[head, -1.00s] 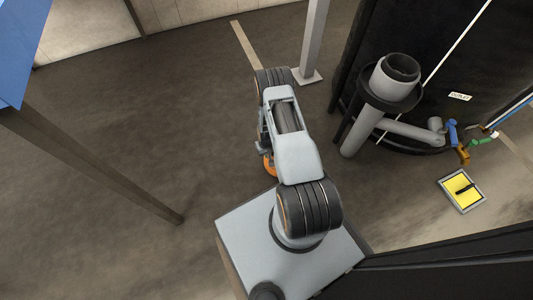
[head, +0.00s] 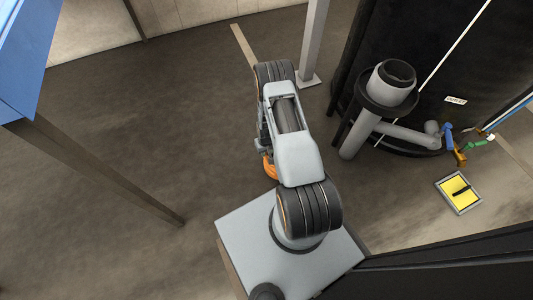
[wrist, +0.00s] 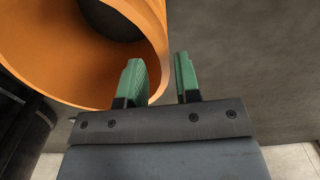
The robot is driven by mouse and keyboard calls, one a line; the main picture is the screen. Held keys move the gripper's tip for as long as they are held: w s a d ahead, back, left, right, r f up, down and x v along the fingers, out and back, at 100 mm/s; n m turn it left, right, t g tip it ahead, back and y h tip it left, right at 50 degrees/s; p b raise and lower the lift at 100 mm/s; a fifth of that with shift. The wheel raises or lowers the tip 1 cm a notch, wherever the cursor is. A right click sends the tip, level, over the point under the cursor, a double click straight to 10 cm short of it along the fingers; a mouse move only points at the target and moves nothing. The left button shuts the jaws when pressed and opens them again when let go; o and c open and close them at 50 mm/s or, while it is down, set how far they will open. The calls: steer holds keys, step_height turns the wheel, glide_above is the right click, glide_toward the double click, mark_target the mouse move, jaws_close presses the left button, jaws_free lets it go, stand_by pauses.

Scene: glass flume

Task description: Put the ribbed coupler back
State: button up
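A large orange hollow round piece (wrist: 145,22) fills the upper left of the wrist view, its open end towards me. I see no ribs on it, so I cannot tell for sure that it is the ribbed coupler. My gripper (wrist: 162,78) has two green fingers with a gap between them. The piece's right rim shows in this gap, and floor shows between the rim and the right finger. In the head view an orange curved piece (head: 270,170) shows beside my arm's far end, partly hidden. My gripper's fingers are hidden there.
A grey upright pipe with an open top (head: 392,82) stands at the right by a large black tank (head: 430,50). A yellow framed panel (head: 459,192) lies right. A grey post (head: 311,45) stands behind my arm, and a blue-topped stand (head: 25,60) is left. Floor between is clear.

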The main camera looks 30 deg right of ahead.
step_height(320, 180, up, 6)
steer(key=shift+r+p, duration=0.25)
steer(key=shift+p, duration=0.8)
steer(key=w+a+r+t, duration=0.1)
steer(key=a+r, duration=0.1)
steer(key=r, duration=0.9)
steer(key=w+a+r, duration=0.1)
steer(key=a+r, duration=0.2)
steer(key=r, duration=0.9)
steer(key=s+a+r+t, duration=0.1)
steer(key=s+a+r, duration=0.2)
steer(key=s+r, duration=0.4)
steer(key=s+a+r+n, duration=0.1)
steer(key=s+a+r, duration=0.3)
steer(key=s+r, duration=0.4)
step_height(320, 180, up, 4)
steer(key=shift+s+r+n+t, duration=0.1)
steer(key=shift+s+n+t, duration=0.1)
steer(key=shift+n+t, duration=0.15)
